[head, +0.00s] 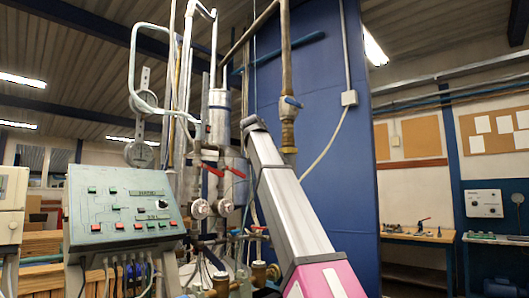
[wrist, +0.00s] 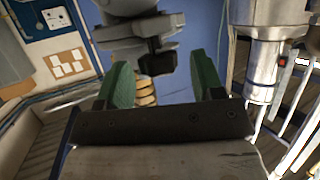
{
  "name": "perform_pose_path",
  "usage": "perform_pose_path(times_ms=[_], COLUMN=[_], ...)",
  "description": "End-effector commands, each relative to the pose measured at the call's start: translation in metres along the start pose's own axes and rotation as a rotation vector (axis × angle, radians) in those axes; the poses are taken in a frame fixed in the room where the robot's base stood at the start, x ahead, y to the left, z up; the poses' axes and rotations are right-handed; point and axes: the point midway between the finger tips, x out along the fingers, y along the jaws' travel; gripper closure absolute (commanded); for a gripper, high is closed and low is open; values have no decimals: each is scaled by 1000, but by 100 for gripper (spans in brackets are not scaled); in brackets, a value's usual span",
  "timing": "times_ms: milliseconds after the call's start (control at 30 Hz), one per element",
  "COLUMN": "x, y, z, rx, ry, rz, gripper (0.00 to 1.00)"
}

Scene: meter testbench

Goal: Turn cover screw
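In the wrist view my gripper (wrist: 165,80) has two green fingers standing well apart, with nothing held between them. A grey rounded body (wrist: 135,32) with a black knob-like part (wrist: 158,58) lies just beyond the fingertips, the black part in line with the gap. I cannot tell whether this black part is the cover screw. A ridged brass fitting (wrist: 146,92) shows in the gap, behind. In the head view, my grey and pink arm reaches up to the pipework; the gripper cannot be made out there.
A green control panel (head: 122,208) stands at the left. Pipes with red-handled valves (head: 236,171) and a brass fitting (head: 288,135) crowd the middle, before a blue wall (head: 335,170). A metal cylinder (wrist: 262,55) is close at right in the wrist view. A workbench (head: 415,237) stands at the right.

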Motion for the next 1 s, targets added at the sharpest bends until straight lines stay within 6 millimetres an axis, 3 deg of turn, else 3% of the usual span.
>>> perform_pose_path(times_ms=[267,700,1000], x=[-16,-92,-108], y=[0,0,0], z=[0,1,0], rx=[1,0,0], ry=[1,0,0], rz=[-1,-1,0], gripper=[38,38,38])
